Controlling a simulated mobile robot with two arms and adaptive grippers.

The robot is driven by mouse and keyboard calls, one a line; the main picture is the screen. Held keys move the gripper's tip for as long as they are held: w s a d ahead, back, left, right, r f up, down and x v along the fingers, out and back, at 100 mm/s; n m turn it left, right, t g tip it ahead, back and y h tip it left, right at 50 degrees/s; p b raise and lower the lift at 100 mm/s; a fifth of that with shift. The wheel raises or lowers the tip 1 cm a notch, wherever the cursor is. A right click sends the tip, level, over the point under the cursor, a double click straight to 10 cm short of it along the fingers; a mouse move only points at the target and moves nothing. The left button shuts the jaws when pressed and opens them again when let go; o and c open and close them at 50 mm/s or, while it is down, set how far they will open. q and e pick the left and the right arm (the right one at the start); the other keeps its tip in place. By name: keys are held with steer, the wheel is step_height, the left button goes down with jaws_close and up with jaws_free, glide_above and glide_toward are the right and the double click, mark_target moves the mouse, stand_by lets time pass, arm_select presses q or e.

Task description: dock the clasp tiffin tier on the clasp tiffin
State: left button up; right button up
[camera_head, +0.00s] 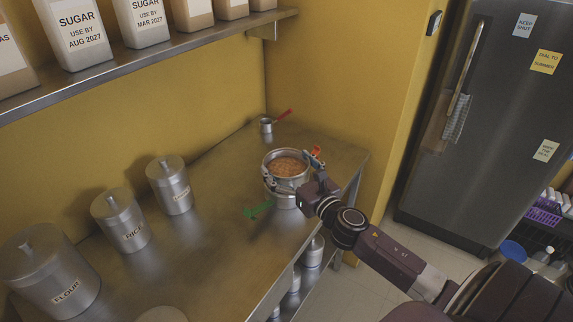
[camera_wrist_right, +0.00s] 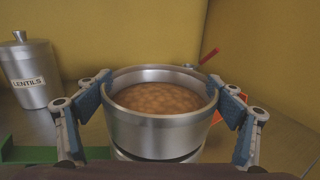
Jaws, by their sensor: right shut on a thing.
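The clasp tiffin tier (camera_head: 270,160) is a round steel bowl filled with orange-brown food, and it looks about level. My right gripper (camera_head: 292,176) is shut on it, with a blue-padded finger on each side of its wall in the right wrist view (camera_wrist_right: 160,128). The steel clasp tiffin (camera_head: 284,201) shows directly below the tier, mostly hidden by it and by my gripper. A green clasp (camera_head: 257,211) sticks out to its left and an orange-red clasp (camera_head: 316,152) shows at the far right. I cannot tell whether tier and tiffin touch. My left gripper is not in view.
A small steel cup (camera_head: 267,126) with a red handle stands behind, near the wall. Labelled steel canisters (camera_head: 121,220) line the left of the steel counter (camera_head: 215,250). Its right edge is close to the tiffin. A shelf (camera_head: 150,58) with containers hangs above.

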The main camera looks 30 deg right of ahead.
steer(key=shift+f+b, duration=0.4)
steer(key=o, duration=1)
steer(key=shift+f, duration=0.15)
steer(key=shift+c, duration=0.2)
steer(key=o, duration=0.4)
steer(key=shift+c, duration=0.2)
